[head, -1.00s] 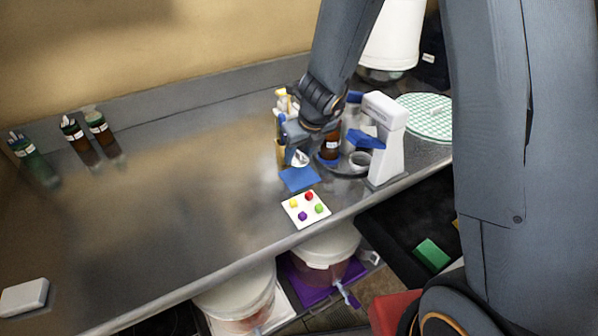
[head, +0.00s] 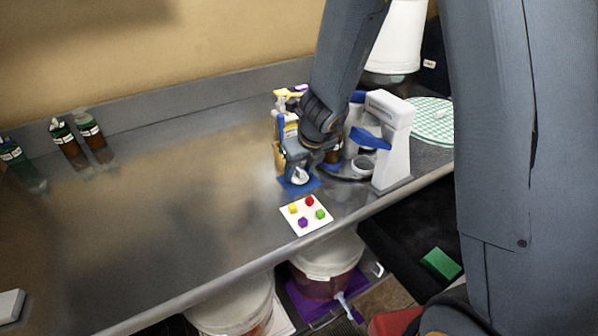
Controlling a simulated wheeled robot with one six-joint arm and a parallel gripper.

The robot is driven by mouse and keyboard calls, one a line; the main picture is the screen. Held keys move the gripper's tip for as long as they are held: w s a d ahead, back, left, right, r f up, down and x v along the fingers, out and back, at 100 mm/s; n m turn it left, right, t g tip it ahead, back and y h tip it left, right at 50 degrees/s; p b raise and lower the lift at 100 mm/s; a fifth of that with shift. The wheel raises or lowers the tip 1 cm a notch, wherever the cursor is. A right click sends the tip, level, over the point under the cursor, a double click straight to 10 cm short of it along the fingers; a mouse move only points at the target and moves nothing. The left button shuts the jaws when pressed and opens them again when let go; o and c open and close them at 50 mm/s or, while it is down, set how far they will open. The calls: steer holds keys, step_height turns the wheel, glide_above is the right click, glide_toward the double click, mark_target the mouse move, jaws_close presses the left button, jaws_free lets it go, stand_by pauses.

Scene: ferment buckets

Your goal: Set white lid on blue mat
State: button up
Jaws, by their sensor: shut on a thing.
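The blue mat (head: 309,184) lies on the steel counter, partly hidden behind my gripper. My gripper (head: 299,173) points down over the mat and is shut on a small white lid (head: 300,176). The lid is over the mat's back part. I cannot tell whether it touches the mat.
A white card (head: 305,216) with coloured pieces lies just in front of the mat. A white-and-blue machine (head: 392,140) stands close on the right, and a yellow-topped holder (head: 284,125) behind. Dark bottles (head: 89,133) stand at the back left. The counter's left side is mostly clear.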

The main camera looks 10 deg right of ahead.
steer(key=shift+f, duration=0.1)
steer(key=o, duration=1)
steer(key=p+v, duration=0.9)
steer(key=v, duration=0.3)
steer(key=s+d+r+n, duration=0.2)
steer(key=s+d+n, duration=0.1)
steer(key=n, duration=0.7)
steer(key=s+d+r+n+g+h, duration=0.1)
steer(key=s+d+r+n, duration=0.1)
steer(key=s+n, duration=0.4)
steer(key=s+d+r+n, duration=0.3)
steer(key=s+d+n, duration=0.1)
steer(key=n, duration=1.1)
steer(key=shift+s+d+h, duration=0.25)
steer(key=shift+s+h, duration=0.05)
steer(key=shift+s, duration=0.25)
